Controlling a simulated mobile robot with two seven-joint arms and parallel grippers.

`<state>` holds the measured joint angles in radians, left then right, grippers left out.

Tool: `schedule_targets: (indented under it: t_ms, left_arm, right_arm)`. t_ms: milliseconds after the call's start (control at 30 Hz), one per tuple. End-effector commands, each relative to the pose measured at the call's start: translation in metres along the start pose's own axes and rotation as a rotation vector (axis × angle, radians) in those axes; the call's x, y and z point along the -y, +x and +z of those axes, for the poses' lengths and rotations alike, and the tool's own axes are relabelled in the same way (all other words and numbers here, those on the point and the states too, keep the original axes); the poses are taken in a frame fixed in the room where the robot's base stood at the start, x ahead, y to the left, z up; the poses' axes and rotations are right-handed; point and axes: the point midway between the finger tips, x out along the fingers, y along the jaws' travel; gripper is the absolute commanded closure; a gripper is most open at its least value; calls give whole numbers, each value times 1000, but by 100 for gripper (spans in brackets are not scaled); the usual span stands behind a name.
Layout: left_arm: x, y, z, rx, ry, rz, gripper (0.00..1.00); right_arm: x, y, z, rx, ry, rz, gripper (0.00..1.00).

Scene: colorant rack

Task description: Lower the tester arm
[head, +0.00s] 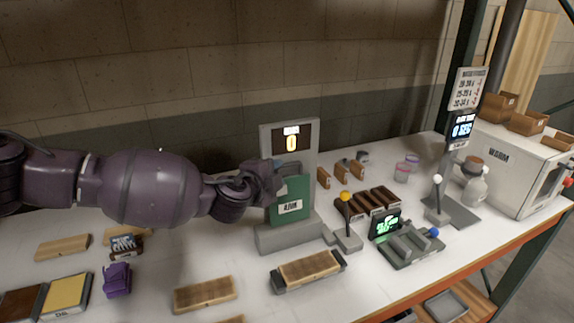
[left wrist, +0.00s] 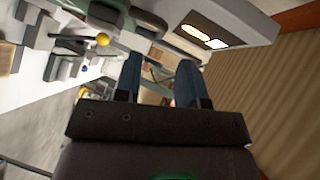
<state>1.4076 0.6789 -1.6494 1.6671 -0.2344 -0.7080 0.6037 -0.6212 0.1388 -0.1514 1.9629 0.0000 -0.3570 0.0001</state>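The tester (head: 307,150) is a grey upright stand with a display reading 0 and a wide grey base. A green block (head: 291,188) with a white label stands in front of its column. A short lever with a yellow ball (head: 346,197) rises just right of the base; the ball also shows in the left wrist view (left wrist: 103,39). Which part is the tester arm, I cannot tell for sure. My left gripper (head: 275,180) is at the left side of the green block. Its fingers (left wrist: 160,82) are apart with nothing visible between them; contact is unclear. My right gripper is out of view.
Wooden blocks (head: 205,294), a purple item (head: 117,279) and coloured panels (head: 67,294) lie on the white table at the left. A device with a green screen (head: 385,226) and a white oven (head: 520,170) stand to the right. Some table front-centre is clear.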

Motion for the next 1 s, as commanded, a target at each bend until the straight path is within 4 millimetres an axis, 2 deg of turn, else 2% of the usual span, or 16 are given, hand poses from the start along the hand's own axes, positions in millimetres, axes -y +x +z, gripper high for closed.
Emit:
schedule_targets:
  t_ms: [200, 500, 967, 1000]
  left_arm:
    - [1, 30, -1, 0, 2, -1, 63]
    - [1, 57, 0, 0, 1, -1, 63]
    - [0, 63, 0, 0, 0, -1, 63]
    - [0, 63, 0, 0, 0, -1, 69]
  right_arm:
    - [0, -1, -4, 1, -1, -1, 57]
    - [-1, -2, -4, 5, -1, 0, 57]
    - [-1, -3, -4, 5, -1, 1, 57]
    - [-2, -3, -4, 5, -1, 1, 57]
